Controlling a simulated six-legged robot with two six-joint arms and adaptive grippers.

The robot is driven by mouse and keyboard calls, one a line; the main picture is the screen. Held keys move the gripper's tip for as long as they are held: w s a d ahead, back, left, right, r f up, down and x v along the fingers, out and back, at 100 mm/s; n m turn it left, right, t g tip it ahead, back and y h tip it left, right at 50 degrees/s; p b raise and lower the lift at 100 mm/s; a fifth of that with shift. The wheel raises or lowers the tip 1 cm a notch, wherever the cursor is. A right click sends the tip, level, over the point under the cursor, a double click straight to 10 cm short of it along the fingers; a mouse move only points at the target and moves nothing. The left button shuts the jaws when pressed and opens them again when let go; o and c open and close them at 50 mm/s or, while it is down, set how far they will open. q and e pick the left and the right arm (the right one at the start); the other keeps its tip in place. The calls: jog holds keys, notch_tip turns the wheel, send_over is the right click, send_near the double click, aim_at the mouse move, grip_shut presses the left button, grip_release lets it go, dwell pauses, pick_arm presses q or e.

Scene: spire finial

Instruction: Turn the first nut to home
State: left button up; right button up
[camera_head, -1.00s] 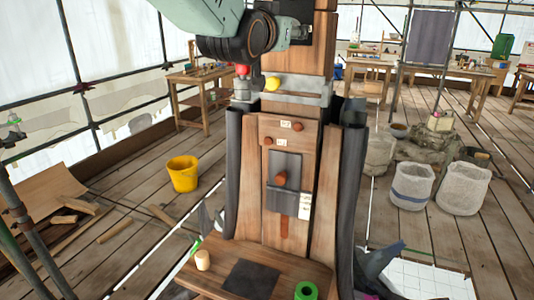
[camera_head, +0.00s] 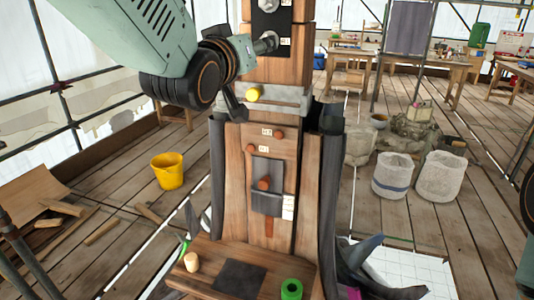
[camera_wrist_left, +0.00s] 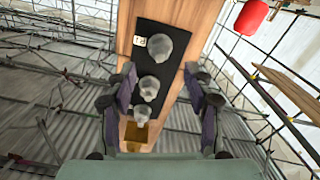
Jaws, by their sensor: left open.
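A dark plate (camera_wrist_left: 160,60) on the wooden spire carries three grey nuts in a row in the left wrist view: a large one (camera_wrist_left: 172,45) beside a small white label, a middle one (camera_wrist_left: 149,88) and a small one (camera_wrist_left: 141,114). In the head view a nut (camera_head: 268,5) shows at the top of the spire and another (camera_head: 268,42) lower down, close to my left gripper. My left gripper (camera_wrist_left: 160,76) is open, its fingers on either side of the row. Contact with a nut cannot be told. My right gripper is out of view.
The spire carries a grey metal band (camera_head: 280,98) with a yellow knob (camera_head: 253,94). A yellow bucket (camera_head: 167,171) and white sacks (camera_head: 441,176) stand on the plank floor.

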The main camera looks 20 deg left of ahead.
pick_arm(q)
jog(key=s+a+f+g+b, duration=0.1)
jog(key=s+f+g+b, duration=0.1)
jog(key=f, duration=1.3)
jog(key=s+f+g+b, duration=0.2)
jog(key=f+g+b, duration=0.1)
jog(key=f, duration=1.2)
jog(key=shift+a+f+m+g+b, duration=0.2)
jog(key=shift+a+m+g+b, duration=0.15)
jog(key=shift+b, duration=0.35)
jog(key=shift+s, duration=0.1)
jog(key=s+f+m+g+b, duration=0.1)
jog(key=s+f+g+b, duration=0.3)
jog(key=f, duration=0.6)
jog(key=s+a+f+m+g+b, duration=0.1)
jog(key=s+f, duration=0.6)
jog(key=f, duration=0.3)
jog(key=s+f+g+b, duration=0.25)
jog(key=s+f, duration=0.25)
jog(key=f, duration=0.4)
jog(key=s+f+g+b, duration=0.4)
jog(key=s+f+b, duration=0.4)
jog(key=s+f, duration=1)
jog(key=shift+s+a+g+y, duration=0.3)
jog(key=shift+s+a+g, duration=0.1)
jog(key=shift+s, duration=0.65)
